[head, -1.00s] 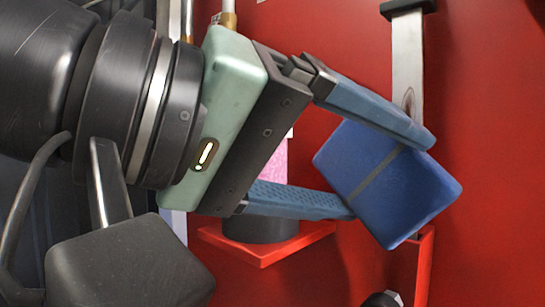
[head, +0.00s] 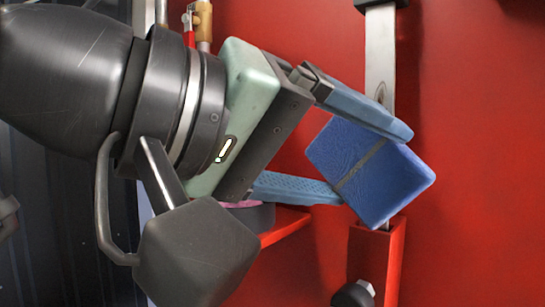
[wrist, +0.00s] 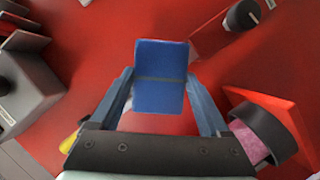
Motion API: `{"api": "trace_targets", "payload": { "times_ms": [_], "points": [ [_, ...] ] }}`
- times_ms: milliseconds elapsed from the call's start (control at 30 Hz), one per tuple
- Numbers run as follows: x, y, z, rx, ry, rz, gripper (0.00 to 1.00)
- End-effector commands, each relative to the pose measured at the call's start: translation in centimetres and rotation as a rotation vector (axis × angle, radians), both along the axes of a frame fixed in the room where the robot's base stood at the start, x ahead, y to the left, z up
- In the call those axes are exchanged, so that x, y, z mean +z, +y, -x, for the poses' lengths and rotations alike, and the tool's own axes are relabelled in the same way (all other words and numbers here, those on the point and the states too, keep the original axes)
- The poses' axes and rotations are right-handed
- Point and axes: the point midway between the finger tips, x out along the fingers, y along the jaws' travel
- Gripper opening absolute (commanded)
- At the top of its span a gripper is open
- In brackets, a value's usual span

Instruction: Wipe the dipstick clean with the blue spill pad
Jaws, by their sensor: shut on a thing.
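The blue spill pad (head: 392,187), a thick block with a dark band across it, is held between the two blue fingers of my gripper (head: 372,168). It also shows in the wrist view (wrist: 160,95), gripped at both sides. The dipstick (head: 380,50) is a flat, upright metal strip with a black top and a dark stain just above the pad. The pad hides its lower stretch. The strip's lower end shows just below the pad, at a red holder (head: 377,262). I cannot tell whether the pad touches the strip.
A dark round cup with pink material (wrist: 255,135) sits on a red shelf (wrist: 285,108) beside my gripper. A black knob (head: 352,294) is beside the red holder. Brass and red fittings (head: 203,25) are behind my wrist. The red wall right of the dipstick is bare.

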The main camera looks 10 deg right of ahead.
Motion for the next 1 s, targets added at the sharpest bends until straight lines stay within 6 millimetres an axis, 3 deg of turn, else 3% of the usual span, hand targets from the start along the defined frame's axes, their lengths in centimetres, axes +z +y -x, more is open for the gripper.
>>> {"api": "trace_targets", "payload": {
  "times_ms": [1000],
  "points": [
    [0.0,-1.6,-1.2,0.001,0.0,-0.001,0.35]
  ]
}}
